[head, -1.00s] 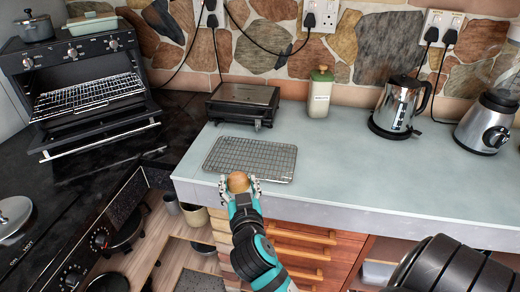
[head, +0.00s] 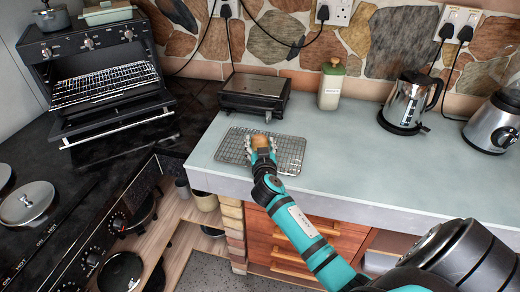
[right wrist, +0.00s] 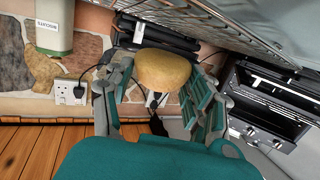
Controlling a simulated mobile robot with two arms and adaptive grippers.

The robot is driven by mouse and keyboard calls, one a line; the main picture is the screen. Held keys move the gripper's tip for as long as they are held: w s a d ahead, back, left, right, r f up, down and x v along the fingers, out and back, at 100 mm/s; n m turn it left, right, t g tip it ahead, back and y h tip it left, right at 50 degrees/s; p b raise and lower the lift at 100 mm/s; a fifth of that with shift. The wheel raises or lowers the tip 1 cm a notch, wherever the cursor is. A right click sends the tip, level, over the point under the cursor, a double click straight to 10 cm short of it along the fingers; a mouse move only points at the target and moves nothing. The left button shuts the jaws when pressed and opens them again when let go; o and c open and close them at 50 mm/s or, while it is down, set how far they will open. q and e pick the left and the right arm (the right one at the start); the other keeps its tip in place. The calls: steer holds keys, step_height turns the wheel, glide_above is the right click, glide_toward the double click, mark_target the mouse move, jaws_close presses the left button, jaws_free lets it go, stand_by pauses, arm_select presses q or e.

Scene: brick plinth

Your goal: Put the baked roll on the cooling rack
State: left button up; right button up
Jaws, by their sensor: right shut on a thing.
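The baked roll (head: 260,141) is small, round and golden brown. My right gripper (head: 261,150) is shut on it, with a finger on either side, and it also shows in the right wrist view (right wrist: 163,71). The cooling rack (head: 291,154) is a dark wire grid lying on the pale counter, and the roll is over its middle in the head view. In the right wrist view, which is upside down, the rack (right wrist: 205,22) runs along the top, with the roll apart from its wires. My left gripper is not in view.
A black grill (head: 253,94) stands behind the rack, with a cream canister (head: 331,88) to its right. A kettle (head: 408,103) and a blender (head: 496,125) stand farther right. An open oven (head: 105,85) is at the left. The counter right of the rack is clear.

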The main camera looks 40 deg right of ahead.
step_height(320, 180, down, 3)
steer(key=shift+r, duration=0.1)
steer(key=shift+s+f, duration=0.1)
steer(key=shift+f, duration=0.1)
steer(key=o, duration=0.8)
steer(key=shift+r, duration=0.15)
